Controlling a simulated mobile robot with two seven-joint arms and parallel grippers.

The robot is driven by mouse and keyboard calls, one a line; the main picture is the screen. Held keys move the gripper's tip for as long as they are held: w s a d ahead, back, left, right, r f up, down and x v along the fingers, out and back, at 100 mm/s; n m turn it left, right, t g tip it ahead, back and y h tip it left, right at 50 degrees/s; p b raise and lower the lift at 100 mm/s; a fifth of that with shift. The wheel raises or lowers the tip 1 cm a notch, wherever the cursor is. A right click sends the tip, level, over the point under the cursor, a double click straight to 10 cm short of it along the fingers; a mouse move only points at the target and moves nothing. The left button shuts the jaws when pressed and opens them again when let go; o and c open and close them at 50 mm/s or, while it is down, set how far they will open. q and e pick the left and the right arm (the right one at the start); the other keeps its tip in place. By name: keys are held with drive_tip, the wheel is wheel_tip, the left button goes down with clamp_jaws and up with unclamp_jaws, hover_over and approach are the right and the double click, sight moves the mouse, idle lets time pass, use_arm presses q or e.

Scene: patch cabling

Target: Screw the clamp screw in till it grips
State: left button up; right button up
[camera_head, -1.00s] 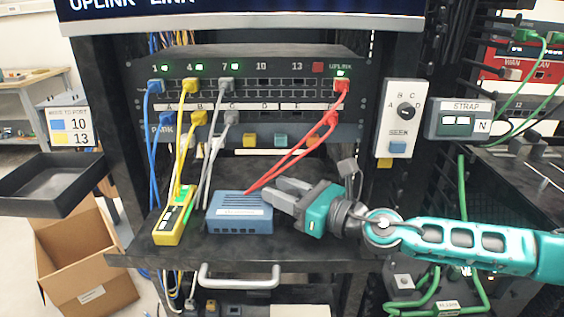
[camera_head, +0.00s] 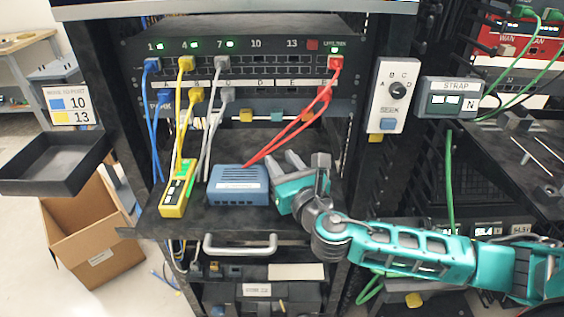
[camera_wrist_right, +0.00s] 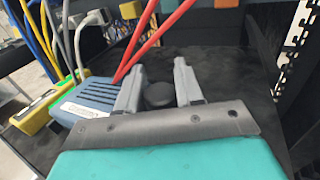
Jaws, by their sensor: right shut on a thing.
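The clamp screw shows as a dark round knob (camera_wrist_right: 158,95) on the black shelf in the right wrist view, just right of a small blue box. My right gripper (camera_head: 282,158) points away over the shelf in the head view. In the right wrist view its two grey fingers (camera_wrist_right: 157,85) stand either side of the knob, and it is shut on it. The screw's shank and whatever it clamps are hidden. I cannot make out the knob in the head view. My left gripper is in neither view.
The blue box (camera_head: 238,184) stands left of my gripper, with a yellow tester (camera_head: 177,190) beyond it. Red cables (camera_head: 290,135) run down close to the fingers. A switch (camera_head: 250,70) with patch cables is behind. A handle (camera_head: 240,246) sticks out below the shelf.

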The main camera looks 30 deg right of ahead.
idle(0.5)
drive_tip(key=o, duration=1)
drive_tip(key=shift+s, duration=0.1)
drive_tip(key=s, duration=0.7)
drive_tip(key=s+b, duration=0.1)
drive_tip(key=s, duration=0.3)
drive_tip(key=shift+s+a+f, duration=0.1)
drive_tip(key=shift+s+a, duration=0.1)
drive_tip(key=shift+a, duration=0.2)
drive_tip(key=shift+s, duration=0.65)
